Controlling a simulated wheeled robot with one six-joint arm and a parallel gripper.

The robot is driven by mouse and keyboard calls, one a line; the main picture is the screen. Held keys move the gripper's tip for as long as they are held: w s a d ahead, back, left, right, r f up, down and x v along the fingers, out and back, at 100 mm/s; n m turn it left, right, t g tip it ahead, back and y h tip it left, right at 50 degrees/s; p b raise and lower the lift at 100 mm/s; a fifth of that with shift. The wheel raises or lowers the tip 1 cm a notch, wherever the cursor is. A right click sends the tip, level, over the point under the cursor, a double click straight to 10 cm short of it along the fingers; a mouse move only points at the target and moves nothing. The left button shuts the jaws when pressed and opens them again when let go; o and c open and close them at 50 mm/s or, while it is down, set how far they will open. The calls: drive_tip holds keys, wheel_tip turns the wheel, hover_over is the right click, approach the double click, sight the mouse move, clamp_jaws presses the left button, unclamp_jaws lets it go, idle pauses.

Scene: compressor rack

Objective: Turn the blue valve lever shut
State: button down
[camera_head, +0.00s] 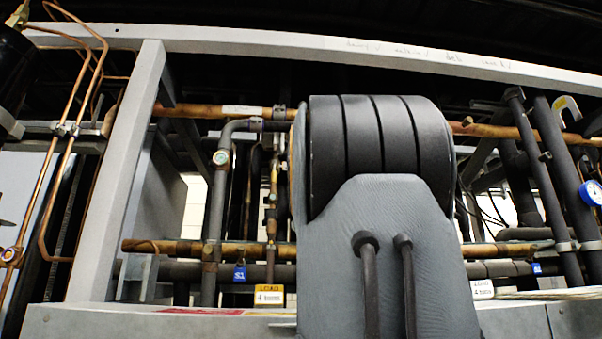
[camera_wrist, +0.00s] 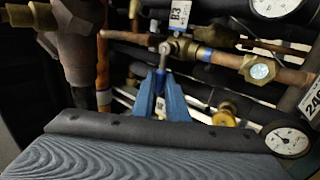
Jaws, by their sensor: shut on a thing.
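In the wrist view my gripper (camera_wrist: 162,74) reaches out with two blue fingers that close together at their tips. The tips are shut on a small part just below a round grey metal end (camera_wrist: 165,48), in front of the copper pipework. I take the held part to be the blue valve lever; the fingers cover most of it, and blue on blue is hard to separate. Its angle to the pipe cannot be told. In the head view my own arm hides the gripper and the lever.
In the wrist view a B3 tag (camera_wrist: 180,15) hangs just above the fingertips. A brass valve body (camera_wrist: 258,69) and a gauge (camera_wrist: 287,139) are at the right, and a thick copper fitting (camera_wrist: 75,45) is at the left. In the head view a grey frame post (camera_head: 130,150) stands left.

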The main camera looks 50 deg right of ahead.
drive_tip(key=shift+s+r, duration=0.1)
idle(0.3)
drive_tip(key=c, duration=1.7)
unclamp_jaws()
drive_tip(key=shift+d, duration=0.1)
drive_tip(key=shift+c, duration=0.2)
drive_tip(key=b+v, duration=0.1)
drive_tip(key=v, duration=0.7)
drive_tip(key=shift+b, duration=0.35)
